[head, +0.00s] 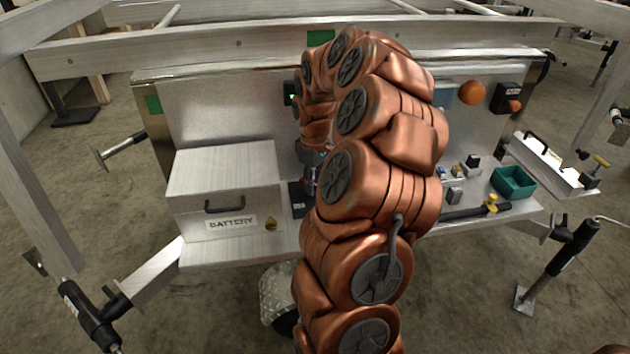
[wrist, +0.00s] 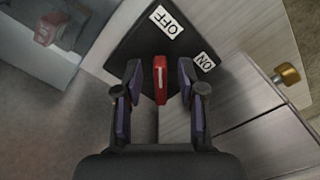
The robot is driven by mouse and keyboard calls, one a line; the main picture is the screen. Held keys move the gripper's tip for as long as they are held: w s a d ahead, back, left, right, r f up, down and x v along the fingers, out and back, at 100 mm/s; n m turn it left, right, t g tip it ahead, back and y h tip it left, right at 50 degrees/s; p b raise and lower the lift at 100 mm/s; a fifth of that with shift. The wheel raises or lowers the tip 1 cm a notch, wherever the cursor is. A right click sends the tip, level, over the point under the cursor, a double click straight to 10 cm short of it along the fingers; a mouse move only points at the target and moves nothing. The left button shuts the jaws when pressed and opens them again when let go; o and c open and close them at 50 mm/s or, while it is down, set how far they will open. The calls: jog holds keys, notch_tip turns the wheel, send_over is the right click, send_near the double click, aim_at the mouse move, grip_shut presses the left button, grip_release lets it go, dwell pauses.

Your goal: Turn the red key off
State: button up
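The red key (wrist: 160,80) stands on a black plate (wrist: 128,48) in the wrist view. A white OFF label (wrist: 166,21) is above the key in the picture, and an ON label (wrist: 204,62) is to its upper right. The white line on the key runs up and down, with its upper end toward OFF. My gripper (wrist: 160,84) is open, with one finger on each side of the key and a visible gap on both sides. In the head view my arm hides the key, and only part of the black switch base (head: 297,200) shows.
A metal battery box (head: 225,190) with a black handle stands left of my arm. A brass knob (wrist: 287,74) is right of the key in the wrist view. A green tray (head: 514,182), an orange knob (head: 472,93) and small parts are on the right.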

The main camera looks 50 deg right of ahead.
jog(key=shift+r, duration=0.1)
notch_tip(320, 180, up, 12)
dwell(0.5)
dwell(0.4)
jog(key=s+a+n+g, duration=0.1)
jog(key=s+a, duration=0.2)
jog(key=a, duration=0.9)
jog(key=s+a, duration=0.3)
jog(key=a, duration=0.8)
jog(key=s+a+f+m+g, duration=0.1)
jog(key=s+a+f, duration=0.3)
jog(key=s, duration=0.5)
jog(key=s+a+f+m+g, duration=0.1)
jog(key=s+a+f+m, duration=0.15)
jog(key=s+a, duration=0.5)
notch_tip(320, 180, up, 15)
jog(key=d+t+p, duration=0.1)
jog(key=p, duration=1.3)
jog(key=shift+d+r+n+p, duration=0.2)
jog(key=shift+d+n+p, duration=0.15)
jog(key=shift+d, duration=0.05)
